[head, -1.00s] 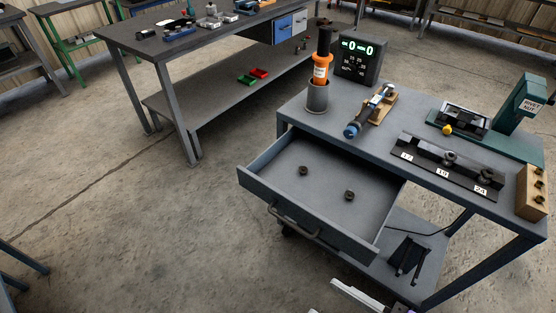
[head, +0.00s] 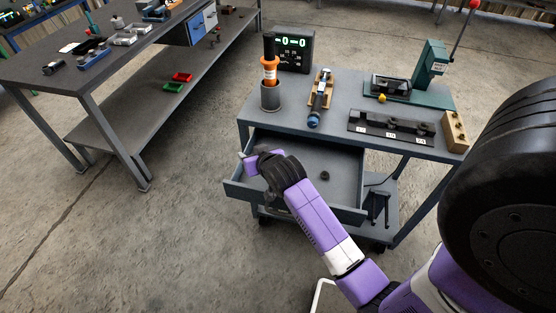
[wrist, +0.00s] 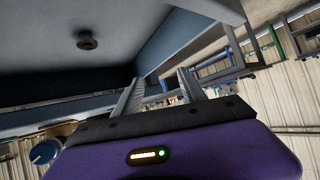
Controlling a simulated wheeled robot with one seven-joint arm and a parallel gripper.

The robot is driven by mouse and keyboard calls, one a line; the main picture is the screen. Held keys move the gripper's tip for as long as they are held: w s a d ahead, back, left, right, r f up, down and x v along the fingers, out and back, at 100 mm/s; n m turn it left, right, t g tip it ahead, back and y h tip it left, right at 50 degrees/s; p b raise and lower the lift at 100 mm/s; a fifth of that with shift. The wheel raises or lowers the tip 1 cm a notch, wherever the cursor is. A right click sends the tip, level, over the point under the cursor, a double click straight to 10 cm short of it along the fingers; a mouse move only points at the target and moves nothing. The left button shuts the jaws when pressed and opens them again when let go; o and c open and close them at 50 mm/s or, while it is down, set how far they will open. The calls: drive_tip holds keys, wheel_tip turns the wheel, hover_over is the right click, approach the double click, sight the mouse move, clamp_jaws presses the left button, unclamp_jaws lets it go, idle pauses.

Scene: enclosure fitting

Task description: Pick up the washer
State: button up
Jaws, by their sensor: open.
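One small dark round piece (head: 324,175) lies on the floor of the open drawer (head: 340,208). A small dark round piece with a raised middle also shows in the wrist view (wrist: 87,40). I cannot tell whether it is the same piece, or whether either is the washer. My gripper (head: 246,158) is over the left part of the drawer, with my arm covering much of that side. In the wrist view my gripper (wrist: 160,77) has its two fingers apart with nothing between them, beside the drawer wall and away from the piece.
The drawer belongs to a grey cart. On its top are an orange tool in a grey cup (head: 270,95), a digital display (head: 294,48), a blue-ended tool on a wooden rest (head: 319,100), a numbered rack (head: 385,130), a green press (head: 430,75) and a wooden block (head: 455,132).

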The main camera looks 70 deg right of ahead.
drive_tip(key=d+r+m+g+p, duration=0.1)
drive_tip(key=d+m+g, duration=0.2)
drive_tip(key=d, duration=0.4)
drive_tip(key=s+m+g+y, duration=0.1)
drive_tip(key=s+y, duration=0.1)
drive_tip(key=s+m+g+y+p, duration=0.1)
drive_tip(key=s+m+g+y, duration=0.1)
drive_tip(key=y, duration=0.1)
drive_tip(key=s+a+m+g+y+p, duration=0.1)
drive_tip(key=s+g+y, duration=0.1)
drive_tip(key=shift+s+a+r+m+y, duration=0.1)
drive_tip(key=shift+s+r+m+y, duration=0.05)
drive_tip(key=shift+m+y, duration=0.15)
drive_tip(key=shift+s+f+p, duration=0.15)
drive_tip(key=shift+f+p, duration=0.3)
drive_tip(key=shift+f, duration=3.3)
drive_tip(key=shift+f, duration=0.25)
drive_tip(key=shift+c, duration=0.2)
clamp_jaws()
